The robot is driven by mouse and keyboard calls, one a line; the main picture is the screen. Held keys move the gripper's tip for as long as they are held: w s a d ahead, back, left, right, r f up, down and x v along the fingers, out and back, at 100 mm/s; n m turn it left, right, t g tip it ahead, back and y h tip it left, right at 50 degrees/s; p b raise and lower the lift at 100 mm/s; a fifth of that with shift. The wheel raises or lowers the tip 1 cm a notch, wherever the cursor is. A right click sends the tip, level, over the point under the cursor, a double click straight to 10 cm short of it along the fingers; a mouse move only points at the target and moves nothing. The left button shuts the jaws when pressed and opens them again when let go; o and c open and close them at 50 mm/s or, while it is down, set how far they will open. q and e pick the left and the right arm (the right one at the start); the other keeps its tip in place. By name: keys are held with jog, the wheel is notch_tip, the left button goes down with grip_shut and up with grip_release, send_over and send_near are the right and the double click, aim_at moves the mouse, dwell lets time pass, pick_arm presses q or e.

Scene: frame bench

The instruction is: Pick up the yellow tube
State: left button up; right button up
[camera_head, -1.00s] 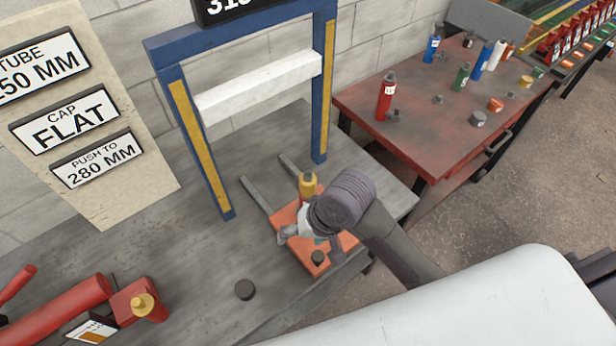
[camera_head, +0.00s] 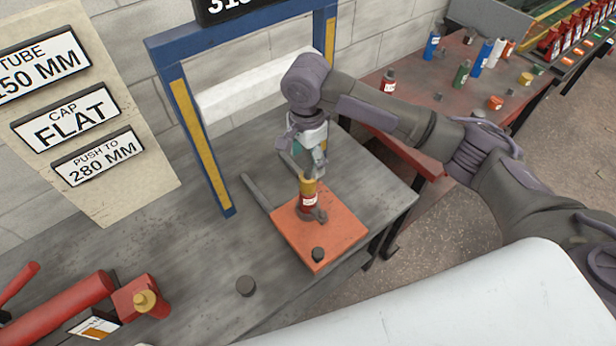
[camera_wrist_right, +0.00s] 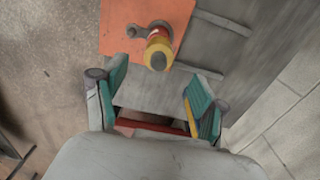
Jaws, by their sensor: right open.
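The yellow tube (camera_head: 308,187) stands upright on the orange plate (camera_head: 335,228); its upper part is yellow and its lower part red with a white label. In the right wrist view the tube (camera_wrist_right: 158,52) shows from above, beyond the fingertips and roughly centred between them. My right gripper (camera_head: 305,165) is open and empty, just behind the tube and close to its top in the head view. Its two green-padded fingers (camera_wrist_right: 155,85) are spread in the wrist view. My left gripper is not in view.
A blue and yellow frame (camera_head: 200,150) with a white crossbar stands behind. A red bench (camera_head: 450,105) with several bottles stands at right. Red parts (camera_head: 65,305) lie lower left.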

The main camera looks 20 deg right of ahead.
aim_at(308, 180)
notch_tip(308, 180, down, 3)
notch_tip(308, 180, down, 4)
jog(key=shift+s+d+f+p, duration=0.1)
jog(key=shift+p, duration=0.8)
jog(key=shift+f, duration=0.55)
grip_shut()
jog(key=shift+r, duration=0.1)
